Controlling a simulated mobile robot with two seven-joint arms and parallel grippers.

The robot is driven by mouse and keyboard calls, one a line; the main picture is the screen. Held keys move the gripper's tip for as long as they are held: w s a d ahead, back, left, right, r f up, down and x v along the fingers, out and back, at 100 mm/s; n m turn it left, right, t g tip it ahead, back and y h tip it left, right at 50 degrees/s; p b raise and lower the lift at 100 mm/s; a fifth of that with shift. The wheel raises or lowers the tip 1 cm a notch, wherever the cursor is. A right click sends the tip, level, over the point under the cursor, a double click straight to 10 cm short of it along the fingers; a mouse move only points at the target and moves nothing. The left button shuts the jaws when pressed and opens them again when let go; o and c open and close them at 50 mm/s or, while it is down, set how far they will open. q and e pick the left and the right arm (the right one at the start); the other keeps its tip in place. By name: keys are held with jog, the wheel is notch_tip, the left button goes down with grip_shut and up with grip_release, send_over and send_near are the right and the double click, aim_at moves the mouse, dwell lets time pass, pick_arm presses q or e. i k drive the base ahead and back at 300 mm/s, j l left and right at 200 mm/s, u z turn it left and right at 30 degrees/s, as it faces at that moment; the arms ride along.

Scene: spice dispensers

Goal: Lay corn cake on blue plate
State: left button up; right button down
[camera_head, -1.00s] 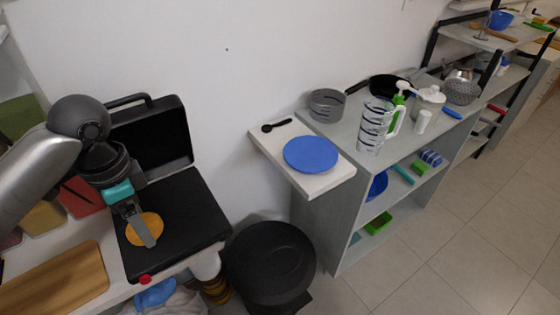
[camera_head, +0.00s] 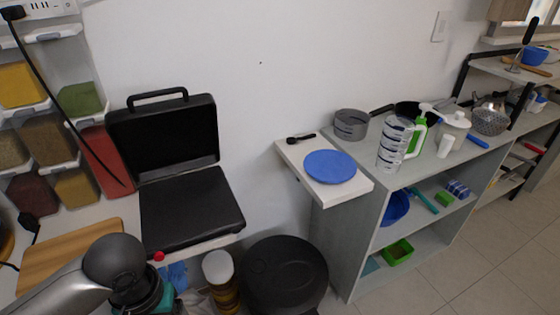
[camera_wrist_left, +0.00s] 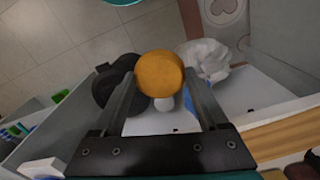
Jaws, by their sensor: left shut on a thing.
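The corn cake (camera_wrist_left: 160,74) is a round, golden-orange disc held between the fingers of my left gripper (camera_wrist_left: 160,93) in the left wrist view. The gripper is shut on it, clear of the griddle. In the head view, my left arm is at the bottom left, and its fingers and the cake are out of the picture. The blue plate (camera_head: 330,167) lies flat and empty on a white board (camera_head: 345,191) to the right of the black griddle (camera_head: 188,213). The griddle's lid is open and its surface is bare. My right gripper is not in view.
A wooden board (camera_head: 62,258) lies left of the griddle. A round black bin (camera_head: 283,272) stands below the white board. A black spoon (camera_head: 300,138) lies behind the plate.

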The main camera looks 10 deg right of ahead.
aim_at(330, 164)
jog(key=i+l+u, duration=0.35)
jog(key=l, duration=1.3)
jog(key=l+u, duration=0.35)
jog(key=l, duration=1.3)
